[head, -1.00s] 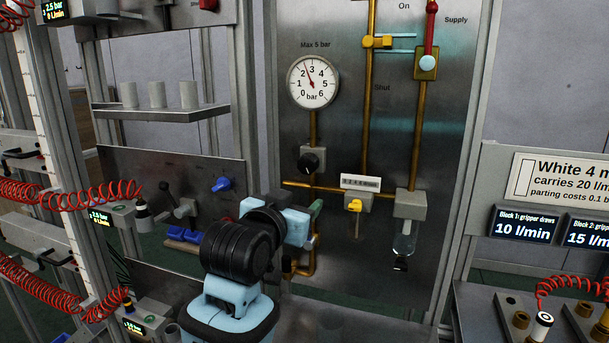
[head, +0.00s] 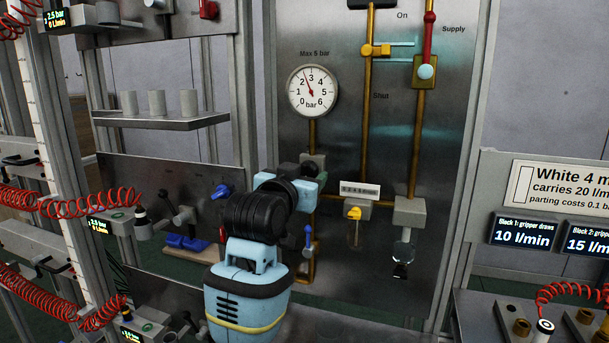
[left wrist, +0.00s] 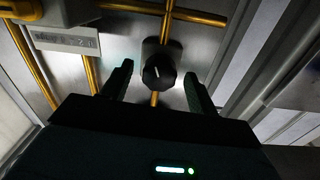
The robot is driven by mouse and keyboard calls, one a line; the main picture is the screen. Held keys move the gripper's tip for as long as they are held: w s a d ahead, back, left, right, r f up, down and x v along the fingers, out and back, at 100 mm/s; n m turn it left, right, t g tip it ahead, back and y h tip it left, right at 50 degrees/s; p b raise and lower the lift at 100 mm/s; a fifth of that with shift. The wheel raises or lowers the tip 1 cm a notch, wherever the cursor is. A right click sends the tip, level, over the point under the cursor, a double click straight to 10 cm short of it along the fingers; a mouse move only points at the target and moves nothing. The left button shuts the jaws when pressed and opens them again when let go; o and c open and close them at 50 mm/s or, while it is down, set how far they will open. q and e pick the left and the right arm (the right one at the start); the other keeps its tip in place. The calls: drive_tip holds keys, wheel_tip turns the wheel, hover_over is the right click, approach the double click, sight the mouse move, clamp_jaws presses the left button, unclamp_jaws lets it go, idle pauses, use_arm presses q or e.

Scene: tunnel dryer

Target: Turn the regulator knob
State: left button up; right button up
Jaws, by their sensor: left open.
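The black regulator knob (left wrist: 158,72) with a pale pointer line sits on a grey block on the brass pipe. In the left wrist view it is between and just beyond the two fingertips of my left gripper (left wrist: 158,85), which is open and not touching it as far as I can see. In the head view my left wrist and gripper (head: 308,175) cover the knob, and only the top of its grey regulator block (head: 316,160) shows. The pressure gauge (head: 312,91) above it, marked Max 5 bar, has its needle a little below 3. My right gripper is not in view.
The steel panel (head: 340,240) also carries a yellow knob (head: 354,213), a glass bowl (head: 402,250) and a red supply lever (head: 430,35). A blue-handled valve (head: 221,191) is on the panel to the left. Red coiled hoses (head: 90,203) hang at far left.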

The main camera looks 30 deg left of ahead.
use_arm(q)
drive_tip(key=shift+w+a, duration=0.1)
drive_tip(key=shift+w, duration=0.45)
drive_tip(key=c, duration=1)
